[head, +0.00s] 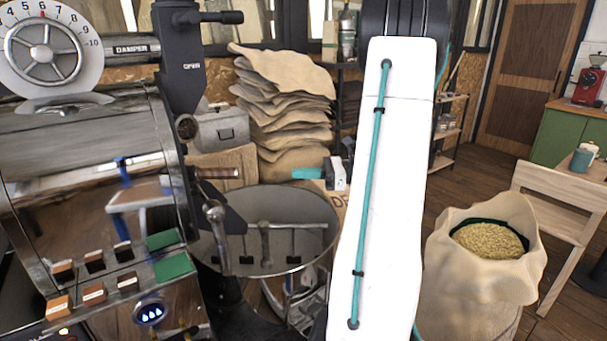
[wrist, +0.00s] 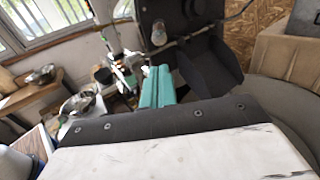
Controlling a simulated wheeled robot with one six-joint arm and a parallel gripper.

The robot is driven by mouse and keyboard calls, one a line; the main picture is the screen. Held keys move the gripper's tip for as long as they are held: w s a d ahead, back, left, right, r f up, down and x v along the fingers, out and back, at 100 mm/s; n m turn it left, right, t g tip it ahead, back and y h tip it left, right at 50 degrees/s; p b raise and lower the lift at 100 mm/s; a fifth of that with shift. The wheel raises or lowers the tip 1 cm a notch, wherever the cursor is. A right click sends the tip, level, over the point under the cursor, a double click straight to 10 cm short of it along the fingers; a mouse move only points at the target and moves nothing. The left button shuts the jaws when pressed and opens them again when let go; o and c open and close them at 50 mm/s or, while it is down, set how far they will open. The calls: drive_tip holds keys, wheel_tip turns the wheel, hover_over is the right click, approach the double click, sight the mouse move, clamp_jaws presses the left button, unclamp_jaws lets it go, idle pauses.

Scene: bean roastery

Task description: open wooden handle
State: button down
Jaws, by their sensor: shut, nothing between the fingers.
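The wooden handle (head: 218,172) is a short dark brown grip. It sticks out to the right from the front of the roasting machine, above the round cooling tray (head: 325,232). My gripper (head: 294,173) has teal fingers and points left toward the handle, with a clear gap between its tips and the handle's end. The fingers (wrist: 157,88) are closed together and empty in the wrist view. A small rounded end shows past them there on the dark machine front; I cannot tell if it is the wooden handle.
The roaster (head: 85,150) fills the left side. A metal lever (head: 217,225) stands below the handle. Stacked sacks (head: 283,100) and a grey box (head: 222,128) are behind. An open bean sack (head: 485,270) stands right, near a wooden chair (head: 560,190).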

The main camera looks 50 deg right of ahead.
sight(220, 173)
idle(0.3)
drive_tip(key=c, duration=2)
unclamp_jaws()
drive_tip(key=o, duration=0.9)
drive_tip(key=shift+n, duration=0.5)
drive_tip(key=x, duration=0.4)
drive_tip(key=shift+w+r, duration=0.1)
drive_tip(key=shift+w, duration=0.05)
drive_tip(key=w+a, duration=0.3)
drive_tip(key=w, duration=0.1)
drive_tip(key=w+a+n, duration=0.1)
drive_tip(key=w+a, duration=0.3)
drive_tip(key=w, duration=0.1)
drive_tip(key=w+a+n, duration=0.1)
drive_tip(key=w+a, duration=0.2)
drive_tip(key=w, duration=0.1)
drive_tip(key=shift+w+a, duration=0.4)
